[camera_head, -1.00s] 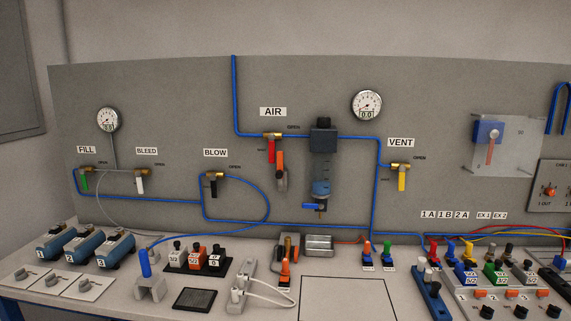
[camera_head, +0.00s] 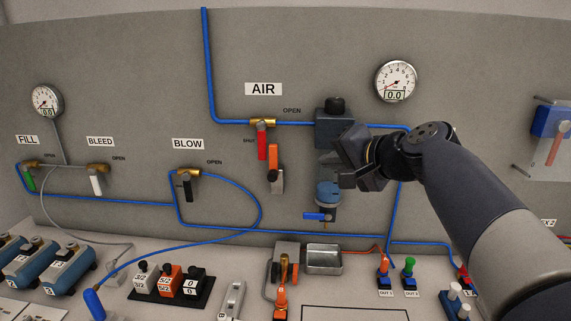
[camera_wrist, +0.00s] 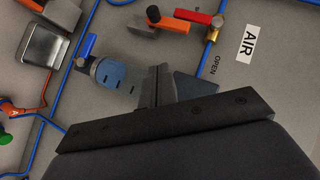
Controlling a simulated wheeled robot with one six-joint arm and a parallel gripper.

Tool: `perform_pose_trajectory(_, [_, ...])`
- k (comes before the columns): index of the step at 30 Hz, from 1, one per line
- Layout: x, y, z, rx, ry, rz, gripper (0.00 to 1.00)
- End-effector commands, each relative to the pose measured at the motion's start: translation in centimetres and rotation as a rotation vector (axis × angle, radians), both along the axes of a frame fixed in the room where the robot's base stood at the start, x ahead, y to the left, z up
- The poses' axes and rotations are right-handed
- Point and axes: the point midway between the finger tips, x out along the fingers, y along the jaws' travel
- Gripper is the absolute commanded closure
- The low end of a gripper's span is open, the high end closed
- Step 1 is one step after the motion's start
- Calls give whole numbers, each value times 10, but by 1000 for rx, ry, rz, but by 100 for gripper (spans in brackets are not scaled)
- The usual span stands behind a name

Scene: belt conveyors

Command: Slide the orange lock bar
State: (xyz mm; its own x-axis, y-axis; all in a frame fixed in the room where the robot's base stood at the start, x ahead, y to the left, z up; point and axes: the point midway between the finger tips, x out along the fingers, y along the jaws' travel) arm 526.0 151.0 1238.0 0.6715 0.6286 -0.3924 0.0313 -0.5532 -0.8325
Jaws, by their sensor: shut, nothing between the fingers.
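The orange lock bar (camera_head: 273,157) is on the panel just right of the red AIR lever (camera_head: 262,146). Its upper part is orange, and a grey bracket (camera_head: 277,184) is at its lower end. In the wrist view the orange bar (camera_wrist: 168,24) is near the top, with a round black knob (camera_wrist: 153,13) at one end and the red lever (camera_wrist: 193,16) beside it. My gripper (camera_head: 342,160) is shut and empty, in front of the filter unit and right of the bar, clearly apart from it. In the wrist view the fingertips (camera_wrist: 158,80) cover part of the filter.
The filter unit (camera_head: 327,195) with its blue drain lever (camera_head: 318,216) is close to my gripper. Blue pipe (camera_head: 209,70) runs along the panel. The panel between filter and bar is clear.

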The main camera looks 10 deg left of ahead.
Motion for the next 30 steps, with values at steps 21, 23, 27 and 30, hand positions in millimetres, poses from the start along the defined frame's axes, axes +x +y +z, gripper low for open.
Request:
perform_pose_trajectory(21, [40,38,-23,-2,3,3,100])
perform_pose_trajectory(23, [48,46,-28,-1,3,3,100])
perform_pose_trajectory(27, [65,62,-38,-2,3,3,100])
perform_pose_trajectory(30, [66,76,-47,-2,3,4,100])
